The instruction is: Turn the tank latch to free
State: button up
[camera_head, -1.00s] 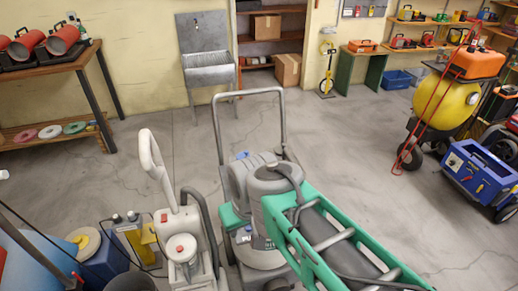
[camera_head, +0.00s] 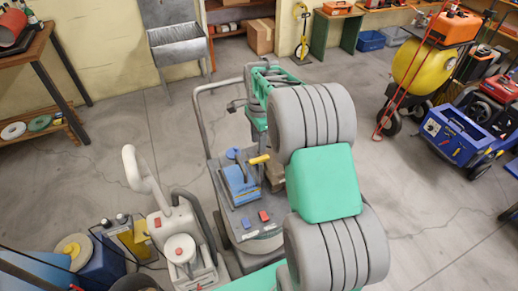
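A grey wheeled machine with a tube push handle stands in the middle of the head view. On its top sits a blue block (camera_head: 240,185) with a blue knob (camera_head: 232,153) and a yellow-ended lever (camera_head: 259,159) pointing right. These look like the latch parts, but I cannot tell which one is the tank latch or its setting. My green and grey arm rises right of them and covers the machine's right side.
A grey and white machine with a curved handle (camera_head: 134,168) stands close on the left. A blue bin unit is at lower left. A metal sink (camera_head: 178,46) is behind. Floor between is clear.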

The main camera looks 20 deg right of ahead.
aim_at(259, 158)
jog(key=f, duration=0.4)
jog(key=f+p, duration=0.1)
jog(key=f, duration=0.3)
jog(key=shift+w+d+f+p, duration=0.1)
jog(key=shift+w+d+p, duration=0.1)
jog(key=shift+p, duration=0.1)
jog(key=shift+c, duration=0.2)
grip_shut()
